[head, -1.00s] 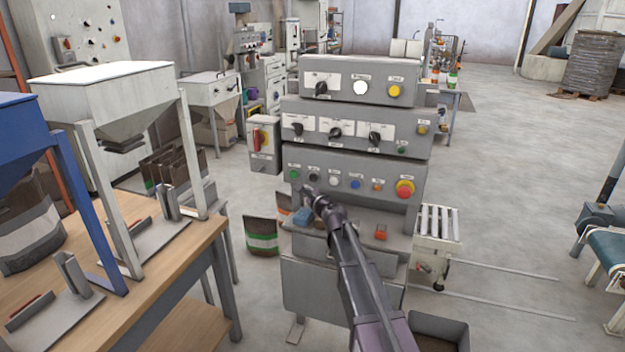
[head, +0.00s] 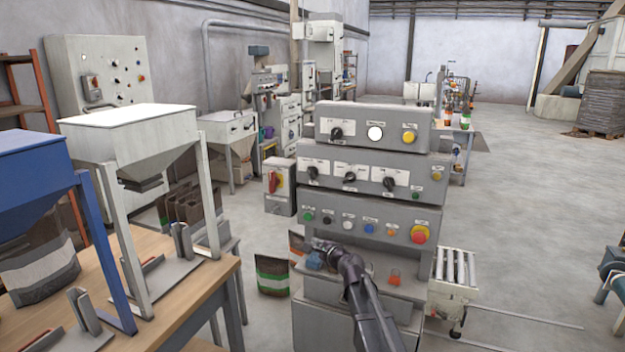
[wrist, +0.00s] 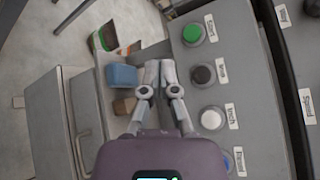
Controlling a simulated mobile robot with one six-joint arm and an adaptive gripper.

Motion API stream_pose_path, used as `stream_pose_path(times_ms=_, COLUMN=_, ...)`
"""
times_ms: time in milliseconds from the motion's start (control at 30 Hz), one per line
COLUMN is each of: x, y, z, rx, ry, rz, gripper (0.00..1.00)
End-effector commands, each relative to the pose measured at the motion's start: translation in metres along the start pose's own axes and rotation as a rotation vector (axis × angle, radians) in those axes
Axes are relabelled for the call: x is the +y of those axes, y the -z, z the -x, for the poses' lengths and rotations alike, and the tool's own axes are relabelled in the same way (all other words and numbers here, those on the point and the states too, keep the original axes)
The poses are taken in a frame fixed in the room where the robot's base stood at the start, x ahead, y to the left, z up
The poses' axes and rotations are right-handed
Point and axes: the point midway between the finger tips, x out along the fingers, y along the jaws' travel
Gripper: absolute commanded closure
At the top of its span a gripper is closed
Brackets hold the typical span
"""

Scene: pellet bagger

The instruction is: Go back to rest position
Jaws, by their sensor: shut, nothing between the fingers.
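My gripper (wrist: 151,74) is shut and empty in the wrist view, its fingertips together beside the lowest button row of a grey control console. In the head view my gripper (head: 316,245) is in front of the left part of the console (head: 362,212). The green button (wrist: 192,33), black button (wrist: 203,75) and white button (wrist: 211,118) lie just right of the fingers in the wrist view. A blue block (wrist: 122,76) is close left of the fingertips; I cannot tell whether they touch it.
A red emergency button (head: 419,235) is on the console's right. A wooden bench (head: 190,300) with hoppers stands left. A bag (head: 272,276) stands on the floor between. A roller stand (head: 454,270) is right; floor beyond is open.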

Motion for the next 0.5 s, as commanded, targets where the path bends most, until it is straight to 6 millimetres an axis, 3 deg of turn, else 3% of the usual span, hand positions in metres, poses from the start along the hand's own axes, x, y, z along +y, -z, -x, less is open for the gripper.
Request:
stream_pose_path(times_ms=200, x=0.036, y=-0.017, z=0.056, rx=-0.064, ry=-0.257, rz=0.381, gripper=1.00)
stream_pose_path(times_ms=367, x=0.068, y=-0.015, z=0.106, rx=-0.123, ry=-0.484, rz=0.656, gripper=1.00)
stream_pose_path(times_ms=500, x=0.093, y=-0.009, z=0.157, rx=-0.184, ry=-0.701, rz=0.866, gripper=1.00)
